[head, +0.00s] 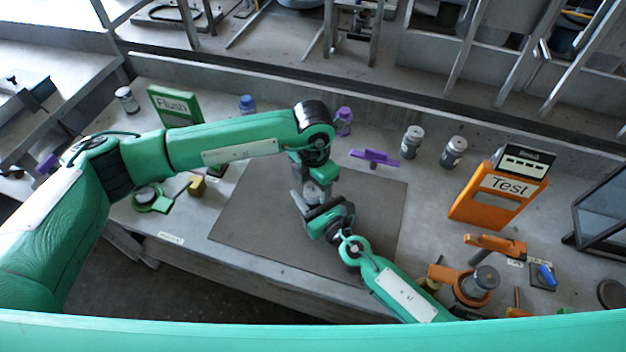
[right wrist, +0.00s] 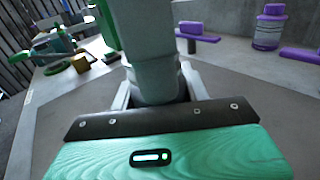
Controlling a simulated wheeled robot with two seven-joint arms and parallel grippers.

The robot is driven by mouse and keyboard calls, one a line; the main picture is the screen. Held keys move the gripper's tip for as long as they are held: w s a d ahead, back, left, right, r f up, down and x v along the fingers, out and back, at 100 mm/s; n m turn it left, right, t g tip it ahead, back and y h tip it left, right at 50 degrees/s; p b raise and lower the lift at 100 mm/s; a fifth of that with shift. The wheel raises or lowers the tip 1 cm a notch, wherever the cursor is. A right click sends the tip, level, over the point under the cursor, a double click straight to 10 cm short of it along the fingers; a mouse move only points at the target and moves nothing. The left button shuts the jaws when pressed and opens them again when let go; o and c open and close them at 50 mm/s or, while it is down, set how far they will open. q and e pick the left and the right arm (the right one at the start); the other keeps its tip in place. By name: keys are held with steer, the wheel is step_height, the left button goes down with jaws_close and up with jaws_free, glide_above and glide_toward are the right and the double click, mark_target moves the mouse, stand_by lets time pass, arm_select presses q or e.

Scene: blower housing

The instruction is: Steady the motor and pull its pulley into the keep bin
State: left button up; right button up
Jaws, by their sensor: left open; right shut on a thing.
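A grey cylinder, which I take to be the motor (head: 313,191), stands upright on the dark mat (head: 250,225). My right gripper (head: 308,200) reaches in from the lower right and is shut on it. In the right wrist view the pale grey cylinder (right wrist: 155,80) rises between the two fingers. My left gripper (head: 313,178) is open, pointing down right above the motor; its fingertips are mostly hidden by its own wrist and the right gripper. I cannot make out the pulley. No bin labelled keep shows; the readable signs are Flush and Test.
A green Flush box (head: 175,107) stands at the back left and an orange Test box (head: 497,195) at the right. A purple part (head: 375,158) lies behind the mat, near grey jars (head: 412,141). Orange fixtures (head: 475,285) crowd the front right. The mat's left part is clear.

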mark_target(313, 188)
arm_select(q)
steer(key=shift+c, duration=0.2)
steer(key=c, duration=1.1)
steer(key=shift+c, duration=0.2)
steer(key=shift+r, duration=0.15)
steer(key=shift+r, duration=1)
steer(key=shift+r, duration=2)
arm_select(e)
steer(key=o, duration=1.4)
steer(key=shift+o, duration=0.2)
